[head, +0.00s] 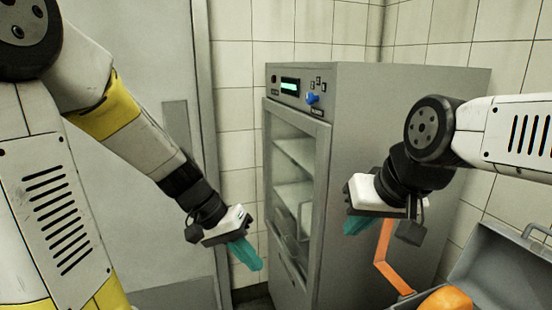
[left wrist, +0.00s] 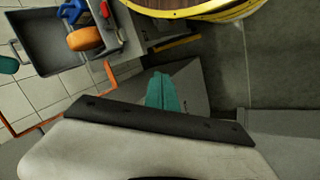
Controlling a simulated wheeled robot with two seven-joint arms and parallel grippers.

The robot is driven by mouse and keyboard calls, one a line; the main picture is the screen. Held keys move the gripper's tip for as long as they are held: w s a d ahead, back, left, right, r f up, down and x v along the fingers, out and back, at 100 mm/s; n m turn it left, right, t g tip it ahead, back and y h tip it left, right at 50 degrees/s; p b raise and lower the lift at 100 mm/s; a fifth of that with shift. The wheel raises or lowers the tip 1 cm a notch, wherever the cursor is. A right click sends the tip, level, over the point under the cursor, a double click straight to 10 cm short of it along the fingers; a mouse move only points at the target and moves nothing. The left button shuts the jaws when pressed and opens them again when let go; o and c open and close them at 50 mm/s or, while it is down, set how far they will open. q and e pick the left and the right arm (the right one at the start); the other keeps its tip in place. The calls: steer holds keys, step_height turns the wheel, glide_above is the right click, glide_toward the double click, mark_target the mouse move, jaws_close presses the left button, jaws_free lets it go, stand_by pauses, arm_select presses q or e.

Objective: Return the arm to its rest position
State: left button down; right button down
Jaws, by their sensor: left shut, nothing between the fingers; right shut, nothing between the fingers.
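My left gripper (head: 250,260) hangs at the end of my left arm, pointing down, in front of the grey door and left of the grey cabinet. Its teal fingers are shut and hold nothing. They also show in the left wrist view (left wrist: 162,92). My right gripper (head: 358,224) is in front of the cabinet's right part in the head view, its teal fingers shut with nothing seen between them. My right arm comes in from the right edge with its elbow bent.
The grey cabinet (head: 390,110) has a glass door (head: 296,185), a lit display and a blue knob (head: 312,99). A grey door (head: 140,60) stands behind my left arm.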

arm_select(q)
steer(key=s+a+r+n+t+y, duration=0.1)
steer(key=s+a+r+t+y, duration=0.1)
steer(key=r, duration=0.4)
steer(key=s+a+r+n+t+y, duration=0.1)
steer(key=s+a+r+t+y, duration=0.1)
steer(key=a+r+t, duration=0.2)
steer(key=a+r, duration=0.2)
steer(key=a, duration=0.1)
steer(key=shift+s+r, duration=0.2)
steer(key=shift+s, duration=0.2)
steer(key=shift+d, duration=0.1)
